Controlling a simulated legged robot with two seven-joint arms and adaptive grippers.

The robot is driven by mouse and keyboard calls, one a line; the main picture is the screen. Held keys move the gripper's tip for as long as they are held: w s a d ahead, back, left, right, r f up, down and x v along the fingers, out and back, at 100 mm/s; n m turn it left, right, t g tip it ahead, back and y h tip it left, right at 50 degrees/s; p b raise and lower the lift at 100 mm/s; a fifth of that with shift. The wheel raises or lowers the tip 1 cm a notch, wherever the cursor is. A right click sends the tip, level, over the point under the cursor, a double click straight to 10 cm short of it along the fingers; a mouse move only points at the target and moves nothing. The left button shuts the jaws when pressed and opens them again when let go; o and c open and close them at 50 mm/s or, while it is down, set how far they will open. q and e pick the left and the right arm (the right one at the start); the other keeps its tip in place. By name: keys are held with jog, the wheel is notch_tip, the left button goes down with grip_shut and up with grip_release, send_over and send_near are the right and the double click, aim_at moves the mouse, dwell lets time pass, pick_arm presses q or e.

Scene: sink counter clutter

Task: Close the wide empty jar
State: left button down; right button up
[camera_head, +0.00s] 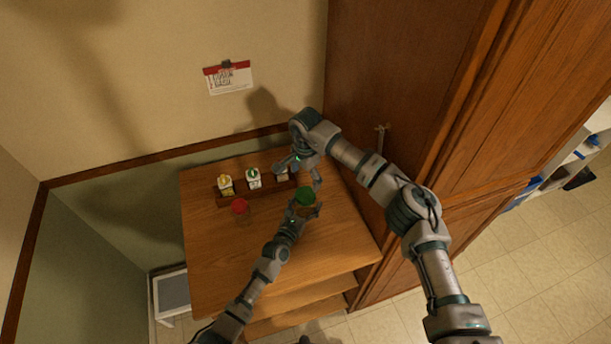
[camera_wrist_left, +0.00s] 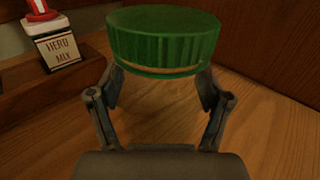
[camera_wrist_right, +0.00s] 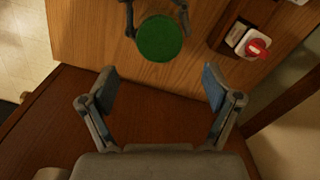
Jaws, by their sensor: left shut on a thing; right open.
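A wide green lid (camera_head: 305,195) sits over a clear jar, whose see-through body is hard to make out. In the left wrist view the green lid (camera_wrist_left: 165,40) fills the top, with a thin pale band along its lower edge; I cannot tell whether it is tight. My left gripper (camera_head: 303,211) is shut on the jar just below the lid, one finger on each side. My right gripper (camera_head: 300,178) is open and empty, behind and above the jar. In the right wrist view the lid (camera_wrist_right: 160,39) lies beyond the open fingers.
A red-lidded jar (camera_head: 240,206) stands left on the wooden counter (camera_head: 215,265). A tall wooden cabinet (camera_head: 400,75) borders the right. The front counter is clear.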

aim_at(305, 194)
notch_tip(305, 194, down, 8)
jog(key=shift+r, duration=0.1)
dwell(0.4)
